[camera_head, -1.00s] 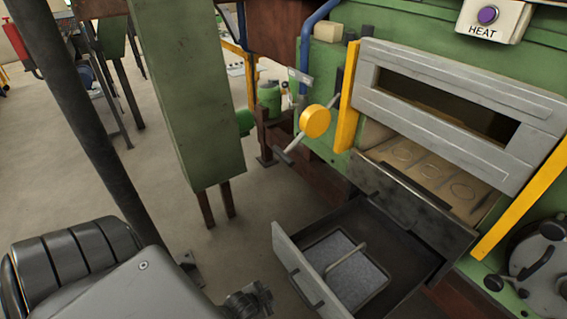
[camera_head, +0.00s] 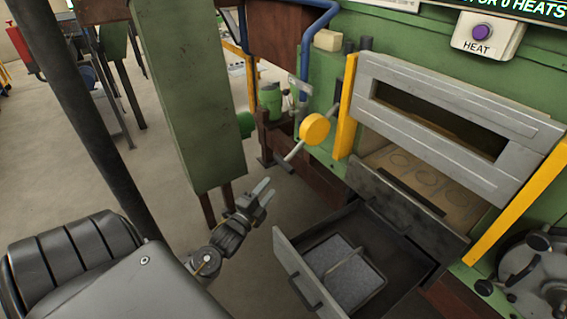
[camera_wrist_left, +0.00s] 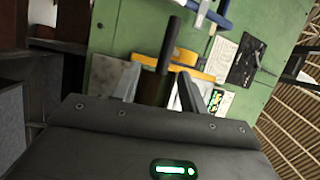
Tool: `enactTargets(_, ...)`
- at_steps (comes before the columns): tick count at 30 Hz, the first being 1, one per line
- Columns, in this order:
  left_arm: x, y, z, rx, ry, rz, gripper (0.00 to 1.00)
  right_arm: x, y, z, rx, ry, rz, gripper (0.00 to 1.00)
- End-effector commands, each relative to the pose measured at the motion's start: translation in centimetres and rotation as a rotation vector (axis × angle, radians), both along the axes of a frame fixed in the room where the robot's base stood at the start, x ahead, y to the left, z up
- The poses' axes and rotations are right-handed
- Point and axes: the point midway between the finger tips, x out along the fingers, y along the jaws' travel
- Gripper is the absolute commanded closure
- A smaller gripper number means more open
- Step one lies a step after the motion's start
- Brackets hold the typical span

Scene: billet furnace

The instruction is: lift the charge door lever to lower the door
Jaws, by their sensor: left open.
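The charge door lever (camera_head: 294,152) is a thin bar through a round yellow hub (camera_head: 315,129), on the furnace's left side. It slants, with its lower end toward the left. The charge door (camera_head: 455,165) is a grey frame with a dark window slot; the furnace mouth shows below it. My left gripper (camera_head: 267,192) is open and empty, below and left of the lever's lower end and apart from it. In the left wrist view a dark rod (camera_wrist_left: 168,45) shows beyond and between the open fingers (camera_wrist_left: 158,88); I cannot tell whether it is the lever. My right gripper is not in view.
An open drawer (camera_head: 290,262) with a grey tray juts out below the mouth, right of my gripper. A green column (camera_head: 188,100) stands at left. Yellow guide bars (camera_head: 346,105) flank the door.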

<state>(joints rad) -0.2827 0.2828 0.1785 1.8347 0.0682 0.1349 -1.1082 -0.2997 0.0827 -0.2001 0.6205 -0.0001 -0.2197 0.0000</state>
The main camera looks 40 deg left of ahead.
Motion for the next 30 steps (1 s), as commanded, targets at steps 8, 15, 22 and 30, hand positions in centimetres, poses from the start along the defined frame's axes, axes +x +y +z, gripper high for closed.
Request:
enactTargets(8, 0.3, 0.7, 1.0, 0.057, -0.049, 0.006, 0.57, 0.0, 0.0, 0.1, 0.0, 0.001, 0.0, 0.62)
enactTargets(15, 3.4, 1.0, 1.9, 0.053, -0.048, 0.008, 0.57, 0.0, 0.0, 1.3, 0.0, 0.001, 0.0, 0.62)
enactTargets(22, 7.5, 1.4, 2.8, 0.052, -0.047, 0.006, 0.57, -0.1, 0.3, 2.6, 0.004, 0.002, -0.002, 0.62)
enactTargets(30, 10.3, 1.7, 3.2, 0.052, -0.045, 0.005, 0.57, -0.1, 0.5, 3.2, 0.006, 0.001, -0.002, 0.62)
